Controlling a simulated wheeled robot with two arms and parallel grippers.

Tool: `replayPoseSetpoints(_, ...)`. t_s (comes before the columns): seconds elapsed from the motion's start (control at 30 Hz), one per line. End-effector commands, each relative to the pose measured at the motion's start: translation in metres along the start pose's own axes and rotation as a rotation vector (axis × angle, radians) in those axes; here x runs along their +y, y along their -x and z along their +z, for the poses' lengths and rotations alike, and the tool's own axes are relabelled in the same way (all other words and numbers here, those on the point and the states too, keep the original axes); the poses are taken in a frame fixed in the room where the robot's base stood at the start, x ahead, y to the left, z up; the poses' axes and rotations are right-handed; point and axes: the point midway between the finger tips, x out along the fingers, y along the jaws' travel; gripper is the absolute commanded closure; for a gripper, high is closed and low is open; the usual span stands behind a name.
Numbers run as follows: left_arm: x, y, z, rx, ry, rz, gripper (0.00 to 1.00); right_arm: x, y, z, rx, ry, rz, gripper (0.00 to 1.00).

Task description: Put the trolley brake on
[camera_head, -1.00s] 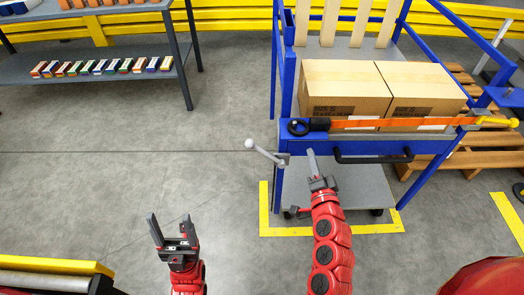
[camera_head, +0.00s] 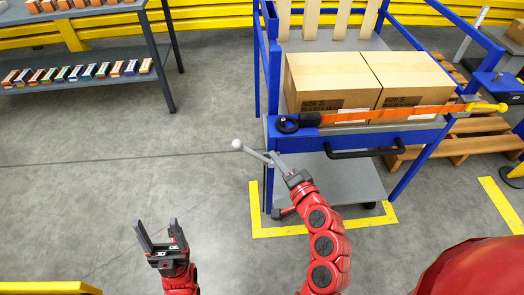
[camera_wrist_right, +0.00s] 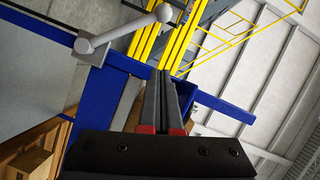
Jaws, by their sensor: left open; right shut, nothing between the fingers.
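The blue trolley (camera_head: 375,141) stands right of centre in the head view. A grey brake lever with a pale ball knob (camera_head: 237,145) sticks out to the left from its front left corner. In the right wrist view the lever (camera_wrist_right: 122,31) runs up to the right, left of my fingertips. My right gripper (camera_head: 272,158) is shut and empty, its tips beside the lever's inner end in the head view. In the wrist view its fingers (camera_wrist_right: 164,76) look apart from the lever. My left gripper (camera_head: 157,223) is open and empty above the floor, lower left.
Two cartons (camera_head: 333,78) sit on the trolley behind an orange strap (camera_head: 390,115). A black handle (camera_head: 362,153) is on its front. Yellow floor tape (camera_head: 254,210) borders the trolley. A grey shelf (camera_head: 80,85) stands back left. Floor between is clear.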

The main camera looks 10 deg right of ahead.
Motion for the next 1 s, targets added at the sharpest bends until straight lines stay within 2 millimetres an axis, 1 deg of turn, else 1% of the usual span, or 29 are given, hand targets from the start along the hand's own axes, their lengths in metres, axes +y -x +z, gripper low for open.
replayPoseSetpoints(0.13,0.0,-0.002,0.0,0.0,0.0,0.0,0.31,-0.001,-0.023,-0.001,0.001,0.001,-0.001,1.0)
replayPoseSetpoints(0.3,0.0,-0.002,0.0,0.0,0.0,0.0,0.31,-0.001,-0.061,-0.001,0.0,0.001,-0.001,1.0)
replayPoseSetpoints(0.47,0.0,-0.003,0.0,0.0,0.0,0.0,0.31,-0.001,-0.093,-0.001,0.0,0.001,-0.001,1.0)
replayPoseSetpoints(0.6,0.0,-0.005,-0.001,0.0,0.0,0.0,0.31,-0.001,-0.098,0.023,-0.004,-0.001,0.001,1.0)
replayPoseSetpoints(0.7,0.0,-0.006,-0.001,0.0,0.0,0.0,0.31,0.0,-0.1,0.032,0.0,-0.001,0.001,1.0)
replayPoseSetpoints(0.83,0.0,-0.006,-0.001,0.0,0.0,0.0,0.31,0.0,-0.102,0.038,0.0,0.0,0.001,1.0)
replayPoseSetpoints(1.0,0.0,-0.006,-0.001,0.0,0.0,0.0,0.31,0.001,-0.102,0.039,0.001,0.001,0.001,1.0)
